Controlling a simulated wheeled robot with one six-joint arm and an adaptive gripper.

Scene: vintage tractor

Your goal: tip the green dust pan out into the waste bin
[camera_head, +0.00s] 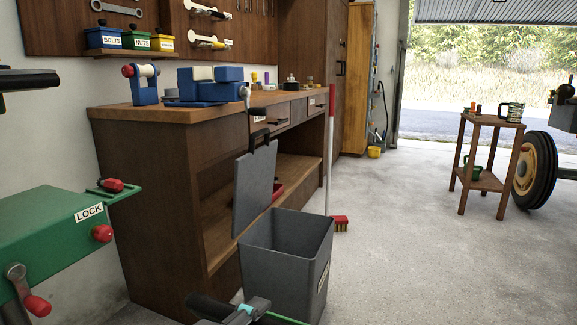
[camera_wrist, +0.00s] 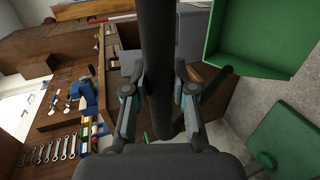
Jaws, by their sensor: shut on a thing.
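The grey waste bin (camera_head: 285,262) stands on the floor in front of the bench in the head view. Its lid (camera_head: 255,187) is up, and the inside is dark. My gripper (camera_wrist: 161,92) is shut on a thick dark bar (camera_wrist: 158,35), which looks like the pan's handle. The green dust pan (camera_wrist: 262,38) shows at the upper right of the wrist view, partly cut off, with no contents visible. In the head view only a green edge (camera_head: 283,319) shows at the bottom, beside my gripper (camera_head: 245,309), near the bin's front.
A wooden bench (camera_head: 150,117) stands behind the bin. A green box marked LOCK (camera_head: 45,235) with red knobs is at the left. A red broom (camera_head: 340,223) leans right of the bin. The floor (camera_head: 410,250) to the right is clear up to a small stand (camera_head: 487,184).

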